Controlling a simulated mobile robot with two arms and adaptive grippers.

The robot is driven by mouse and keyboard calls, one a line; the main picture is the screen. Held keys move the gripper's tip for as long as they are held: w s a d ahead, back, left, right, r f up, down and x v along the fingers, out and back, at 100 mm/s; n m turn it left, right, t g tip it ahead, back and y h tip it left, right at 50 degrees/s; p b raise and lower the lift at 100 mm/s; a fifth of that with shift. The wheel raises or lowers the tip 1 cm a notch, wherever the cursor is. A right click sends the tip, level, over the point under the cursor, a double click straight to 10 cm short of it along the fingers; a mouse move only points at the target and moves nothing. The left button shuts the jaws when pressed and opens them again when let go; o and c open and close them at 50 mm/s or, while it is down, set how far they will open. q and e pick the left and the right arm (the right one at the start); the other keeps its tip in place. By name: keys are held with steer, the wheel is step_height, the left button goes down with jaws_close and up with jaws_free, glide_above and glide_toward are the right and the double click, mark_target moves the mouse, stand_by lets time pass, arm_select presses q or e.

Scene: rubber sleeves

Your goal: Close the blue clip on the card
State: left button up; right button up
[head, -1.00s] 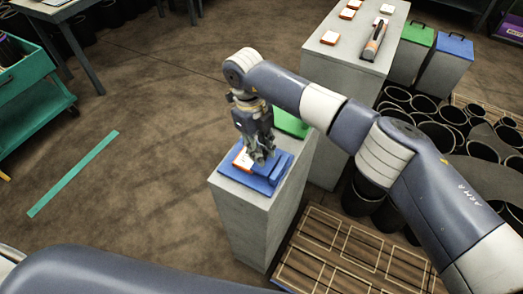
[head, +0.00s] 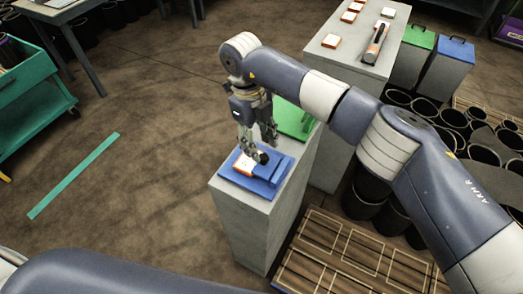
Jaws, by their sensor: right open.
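The blue clip (head: 274,179) lies on top of a grey pedestal (head: 243,209), at its near end. An orange-and-white card (head: 243,165) sits on the blue clip's left part. My right gripper (head: 257,154) is open and points down just above the card and the clip. Its fingers partly hide the card and the clip's middle, so I cannot tell whether they touch. My left gripper is not in view.
A green clip (head: 294,120) lies behind on the same pedestal. A second grey pedestal (head: 346,57) holds several orange-and-white cards and a handheld tool (head: 376,42). Black tubes (head: 440,120) crowd the right. The floor (head: 150,180) at left is mostly clear.

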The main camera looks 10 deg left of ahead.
step_height(320, 180, up, 8)
steer(key=a, duration=0.1)
steer(key=shift+w+a, duration=0.2)
steer(key=shift+w, duration=0.2)
steer(key=shift+f, duration=0.1)
